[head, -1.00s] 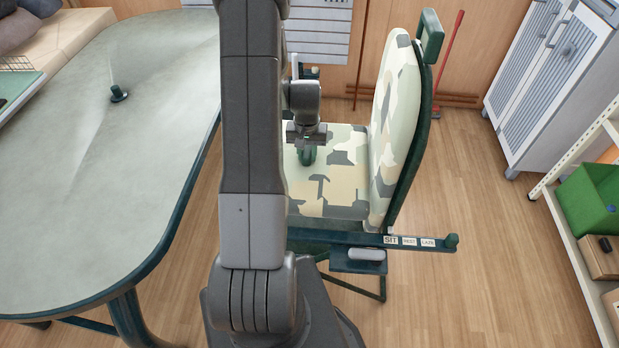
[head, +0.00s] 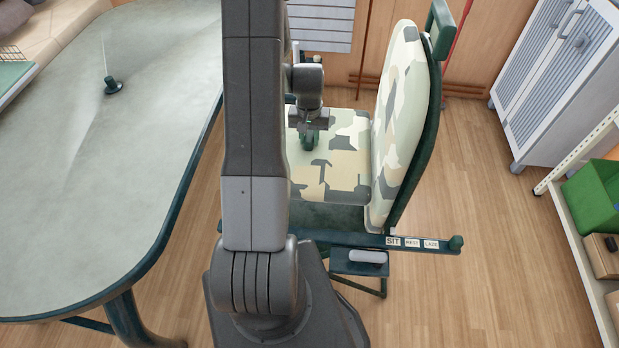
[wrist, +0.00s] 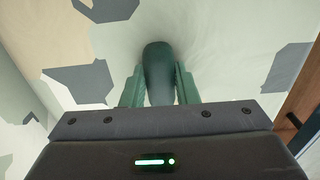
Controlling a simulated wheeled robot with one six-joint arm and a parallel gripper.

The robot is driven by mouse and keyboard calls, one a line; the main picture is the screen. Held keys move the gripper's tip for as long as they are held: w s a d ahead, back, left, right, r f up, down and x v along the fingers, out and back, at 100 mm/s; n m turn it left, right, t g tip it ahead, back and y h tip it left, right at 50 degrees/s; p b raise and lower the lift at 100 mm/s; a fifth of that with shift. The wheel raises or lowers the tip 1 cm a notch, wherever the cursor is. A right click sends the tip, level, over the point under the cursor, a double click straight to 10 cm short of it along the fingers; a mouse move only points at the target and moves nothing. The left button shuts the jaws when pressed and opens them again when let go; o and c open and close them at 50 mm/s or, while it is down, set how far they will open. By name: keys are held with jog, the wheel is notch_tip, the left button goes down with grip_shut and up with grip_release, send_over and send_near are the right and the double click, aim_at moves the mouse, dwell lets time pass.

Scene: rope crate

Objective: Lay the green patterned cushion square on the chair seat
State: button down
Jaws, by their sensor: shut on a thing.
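The green patterned cushion (head: 345,180), with pale green, beige and grey patches, lies over the chair seat (head: 345,217). A bare strip of the dark green seat shows along its near edge. Its left part is hidden behind my arm. My gripper (head: 309,138) is over the cushion, shut on a dark green grip that stands up from it. In the wrist view the grip (wrist: 158,72) is between the two green fingers, with the cushion (wrist: 215,50) filling the view behind. I cannot tell whether the cushion touches the seat.
The chair's patterned backrest (head: 403,115) rises at the right of the seat. A bar with SIT, REST and LAZE labels (head: 410,243) runs along the near side. A grey-green table (head: 150,150) is on the left. A shelf with a green bin (head: 597,200) stands at right.

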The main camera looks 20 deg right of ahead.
notch_tip(320, 180, down, 22)
jog(key=b, duration=2.1)
jog(key=shift+r, duration=0.2)
jog(key=shift+s, duration=0.1)
jog(key=shift+f+b, duration=2.4)
jog(key=shift+f, duration=0.6)
jog(key=shift+f+b, duration=0.35)
jog(key=shift+f, duration=0.1)
jog(key=c, duration=1)
grip_release()
jog(key=shift+c, duration=0.2)
notch_tip(320, 180, up, 14)
jog(key=p, duration=0.3)
jog(key=shift+p, duration=0.3)
jog(key=shift+f, duration=0.1)
